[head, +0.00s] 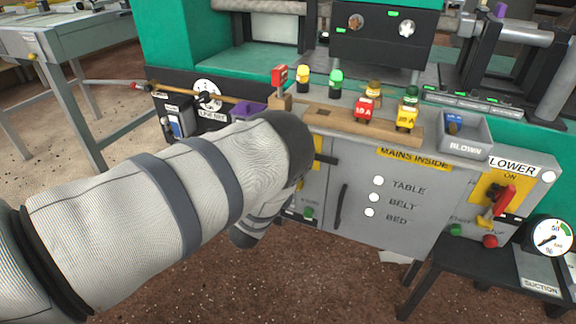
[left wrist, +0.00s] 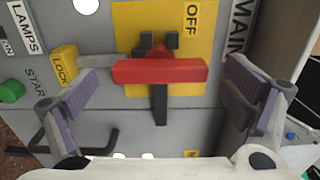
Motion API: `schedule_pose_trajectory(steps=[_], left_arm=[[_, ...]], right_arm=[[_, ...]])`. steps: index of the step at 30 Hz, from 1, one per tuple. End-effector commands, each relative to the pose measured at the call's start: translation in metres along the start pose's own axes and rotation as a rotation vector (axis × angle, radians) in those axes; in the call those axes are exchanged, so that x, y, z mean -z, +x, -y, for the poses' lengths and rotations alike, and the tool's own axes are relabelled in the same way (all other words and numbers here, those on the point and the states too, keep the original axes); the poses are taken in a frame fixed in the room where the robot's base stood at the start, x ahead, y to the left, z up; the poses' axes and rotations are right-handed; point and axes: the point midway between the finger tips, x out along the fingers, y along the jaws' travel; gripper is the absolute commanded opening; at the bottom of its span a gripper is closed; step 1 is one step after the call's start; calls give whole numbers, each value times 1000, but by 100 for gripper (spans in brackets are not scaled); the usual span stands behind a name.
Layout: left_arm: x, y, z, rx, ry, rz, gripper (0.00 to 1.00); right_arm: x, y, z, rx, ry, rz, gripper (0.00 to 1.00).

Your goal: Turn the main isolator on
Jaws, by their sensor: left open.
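The main isolator shows in the left wrist view as a red bar handle (left wrist: 185,72) on a yellow plate (left wrist: 135,25). The handle lies crosswise in that picture, below an OFF label (left wrist: 191,19). Part of a MAIN label (left wrist: 240,25) shows beside the plate. My left gripper (left wrist: 163,74) is open, with one finger on each side of the handle and gaps to both its ends. A yellow LOCK block (left wrist: 65,65) with a grey bar sits near the left finger. In the head view my left arm hides the handle; the gripper's fingers are hidden too.
A second red lever (head: 502,201) on a yellow plate marked ON sits under a LOWER label on the right. A wooden rail (head: 335,121) with coloured plugs lies along the bench top. A black door handle (head: 341,205) stands out from the grey cabinet front.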

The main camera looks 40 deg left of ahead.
Motion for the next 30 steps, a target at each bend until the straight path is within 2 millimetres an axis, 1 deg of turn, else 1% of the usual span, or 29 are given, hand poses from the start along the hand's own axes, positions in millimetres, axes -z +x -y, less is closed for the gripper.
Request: schedule_pose_trajectory(steps=[2,4,9,12,15,19,30], left_arm=[[0,-9,-1,-3,0,0,95],[0,-24,-1,-6,0,0,95],[0,-72,-1,-7,2,1,95],[0,-95,-1,-5,2,0,95],[0,-110,-1,-3,0,1,95],[0,-119,0,-1,1,1,95],[0,-119,0,0,1,1,95]], right_arm=[[0,0,0,0,0,0,0],[0,0,0,0,0,0,0],[0,0,0,0,0,0,0],[0,0,0,0,0,0,0],[0,0,0,0,0,0,0],[0,0,0,0,0,0,0],[0,0,0,0,0,0,0]])
